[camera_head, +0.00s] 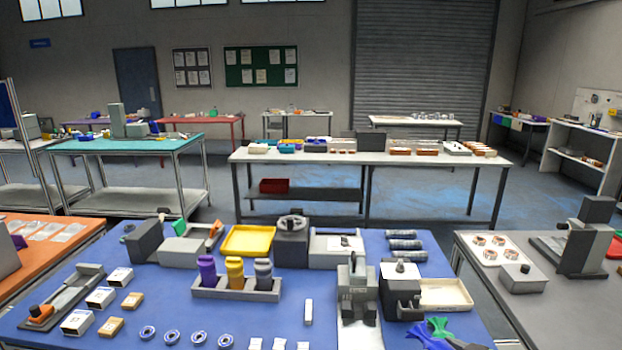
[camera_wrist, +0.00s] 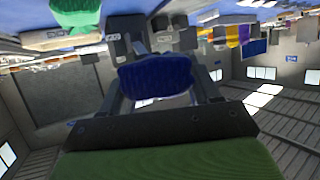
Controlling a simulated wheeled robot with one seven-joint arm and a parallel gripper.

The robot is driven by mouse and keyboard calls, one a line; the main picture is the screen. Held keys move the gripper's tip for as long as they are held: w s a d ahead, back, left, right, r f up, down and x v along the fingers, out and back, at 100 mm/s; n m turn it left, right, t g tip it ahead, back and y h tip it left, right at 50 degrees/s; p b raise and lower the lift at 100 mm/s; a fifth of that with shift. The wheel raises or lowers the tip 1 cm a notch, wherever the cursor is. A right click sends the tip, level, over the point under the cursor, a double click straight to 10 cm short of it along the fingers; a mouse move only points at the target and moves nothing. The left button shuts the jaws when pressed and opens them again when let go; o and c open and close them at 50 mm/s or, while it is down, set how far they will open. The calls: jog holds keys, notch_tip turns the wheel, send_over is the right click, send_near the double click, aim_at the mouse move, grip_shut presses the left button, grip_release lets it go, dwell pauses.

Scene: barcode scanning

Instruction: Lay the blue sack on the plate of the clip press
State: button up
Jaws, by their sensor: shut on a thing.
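The blue sack (camera_head: 424,335) is at the lower right in the head view, close beside a green sack (camera_head: 441,326). In the wrist view the blue sack (camera_wrist: 155,78) is between the fingers of my gripper (camera_wrist: 160,68), which is shut on it. The gripper hides part of the sack. A grey upright press (camera_head: 357,285) with a pale plate (camera_head: 358,337) at its front stands left of the sack; it looks like the clip press. The sack is apart from this plate, to its right. The plate looks bare.
A dark boxy machine (camera_head: 400,290) stands between the press and a cream tray (camera_head: 446,294). Several grey rolls (camera_head: 404,245) lie behind. A rack (camera_head: 236,291) of bottles and a white block (camera_head: 308,312) are to the left. Some blue mat is clear left of the press.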

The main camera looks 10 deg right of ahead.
jog(key=a+f+n+g+y+b, duration=0.1)
jog(key=a+f+n+g+y, duration=0.1)
jog(key=a, duration=0.8)
jog(key=a+f+n+g+y+b, duration=0.1)
jog(key=a+f+n+g+y, duration=0.2)
jog(key=a, duration=0.8)
notch_tip(320, 180, down, 4)
jog(key=n+y, duration=0.2)
jog(key=shift+f+n, duration=0.25)
jog(key=shift+n, duration=0.05)
jog(key=shift+w+d, duration=0.1)
